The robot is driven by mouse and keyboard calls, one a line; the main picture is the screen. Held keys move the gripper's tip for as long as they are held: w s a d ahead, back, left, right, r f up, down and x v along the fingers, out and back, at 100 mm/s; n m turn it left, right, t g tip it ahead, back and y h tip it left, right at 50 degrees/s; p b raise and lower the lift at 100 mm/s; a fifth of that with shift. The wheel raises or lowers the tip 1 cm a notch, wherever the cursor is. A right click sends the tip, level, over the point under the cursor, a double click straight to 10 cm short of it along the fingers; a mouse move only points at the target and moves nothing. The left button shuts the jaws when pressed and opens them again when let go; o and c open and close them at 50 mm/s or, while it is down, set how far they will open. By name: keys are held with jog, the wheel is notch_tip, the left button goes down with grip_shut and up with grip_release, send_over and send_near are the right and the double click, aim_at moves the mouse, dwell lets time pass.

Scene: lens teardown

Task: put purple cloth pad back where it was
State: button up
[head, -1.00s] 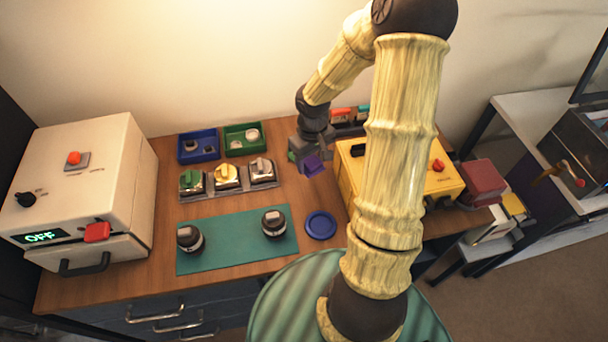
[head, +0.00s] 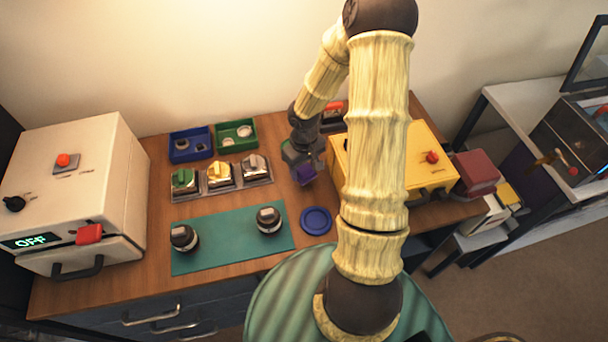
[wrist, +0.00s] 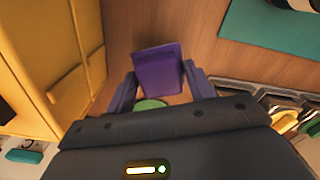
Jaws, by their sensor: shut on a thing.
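The purple cloth pad (head: 304,176) is held in my gripper (head: 303,165) above the wooden bench, left of the yellow box and behind the blue round dish. In the wrist view the pad (wrist: 158,70) sticks out between the two fingers of my gripper (wrist: 161,88), with bare wood beyond it. A green rounded thing (wrist: 150,104) shows at the pad's near end; I cannot tell what it is. The pad appears clear of the bench top, but the height is hard to judge.
The yellow box (head: 420,165) stands close right of my gripper. Left are a metal tray (head: 205,193) with three blocks, blue (head: 180,158) and green (head: 224,146) bins. In front are a teal mat (head: 220,242) with two dark parts and the blue dish (head: 316,220).

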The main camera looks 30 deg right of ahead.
aim_at(304, 175)
jog(key=shift+o, duration=0.2)
jog(key=shift+f, duration=1.9)
jog(key=o, duration=0.8)
jog(key=shift+o, duration=0.2)
jog(key=shift+r, duration=0.1)
notch_tip(304, 175, up, 12)
jog(key=shift+p, duration=0.3)
